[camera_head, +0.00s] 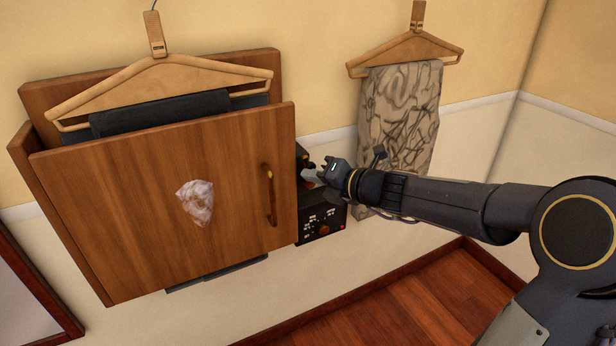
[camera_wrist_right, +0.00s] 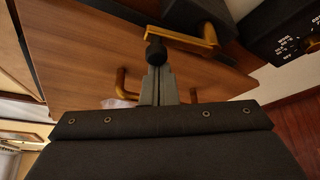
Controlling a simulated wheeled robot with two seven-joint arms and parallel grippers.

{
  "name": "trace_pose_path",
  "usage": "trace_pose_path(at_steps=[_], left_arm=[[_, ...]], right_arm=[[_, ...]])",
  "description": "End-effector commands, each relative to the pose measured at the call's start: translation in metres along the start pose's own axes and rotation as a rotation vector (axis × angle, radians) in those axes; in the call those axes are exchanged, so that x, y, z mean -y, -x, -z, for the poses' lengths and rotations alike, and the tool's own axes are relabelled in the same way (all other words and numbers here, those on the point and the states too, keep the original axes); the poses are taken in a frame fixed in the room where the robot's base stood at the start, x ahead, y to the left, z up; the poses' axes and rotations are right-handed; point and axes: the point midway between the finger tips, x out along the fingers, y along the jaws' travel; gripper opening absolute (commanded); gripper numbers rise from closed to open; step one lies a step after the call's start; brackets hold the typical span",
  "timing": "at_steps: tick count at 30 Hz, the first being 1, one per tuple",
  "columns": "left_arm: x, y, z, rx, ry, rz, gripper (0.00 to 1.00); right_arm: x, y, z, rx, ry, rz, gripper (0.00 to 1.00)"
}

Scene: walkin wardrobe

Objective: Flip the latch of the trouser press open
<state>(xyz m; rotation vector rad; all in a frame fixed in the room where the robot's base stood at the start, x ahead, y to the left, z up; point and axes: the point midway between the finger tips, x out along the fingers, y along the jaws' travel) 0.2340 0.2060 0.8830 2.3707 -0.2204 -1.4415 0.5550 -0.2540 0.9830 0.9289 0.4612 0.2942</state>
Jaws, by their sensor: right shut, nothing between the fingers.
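The trouser press (camera_head: 130,195) hangs on the wall, its wooden front panel standing out from the back board. The latch, a brass lever (camera_wrist_right: 190,40) with a black knob (camera_wrist_right: 155,52) on its end, shows in the right wrist view beside the panel's edge; in the head view it is mostly hidden by my gripper. My right gripper (camera_head: 308,174) is shut and empty at the right edge of the press. In the wrist view its fingertips (camera_wrist_right: 158,72) are right at the knob; I cannot tell whether they touch. My left gripper is not in view.
A brass handle (camera_head: 269,195) is on the panel. A black control box (camera_head: 322,222) sits right of it, below my gripper. Dark trousers (camera_head: 160,112) hang in the press from a wooden hanger. Patterned trousers (camera_head: 400,105) hang on the wall behind my right arm.

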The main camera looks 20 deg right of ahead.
Motion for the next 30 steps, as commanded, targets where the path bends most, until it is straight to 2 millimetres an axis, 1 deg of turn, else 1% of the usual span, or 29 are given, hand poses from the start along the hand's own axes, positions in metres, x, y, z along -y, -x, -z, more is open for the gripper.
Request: trace_pose_path(at_steps=[3,10,30], left_arm=[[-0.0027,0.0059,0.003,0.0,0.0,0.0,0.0],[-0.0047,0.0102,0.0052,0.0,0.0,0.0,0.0],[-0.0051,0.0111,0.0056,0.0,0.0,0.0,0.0]], right_arm=[[0.0009,0.0026,-0.0056,0.001,-0.059,-0.026,0.0],[0.0032,0.0045,-0.0093,0.0,-0.051,-0.024,0.0],[0.0051,0.0049,-0.0101,0.0,-0.049,-0.023,0.0]])
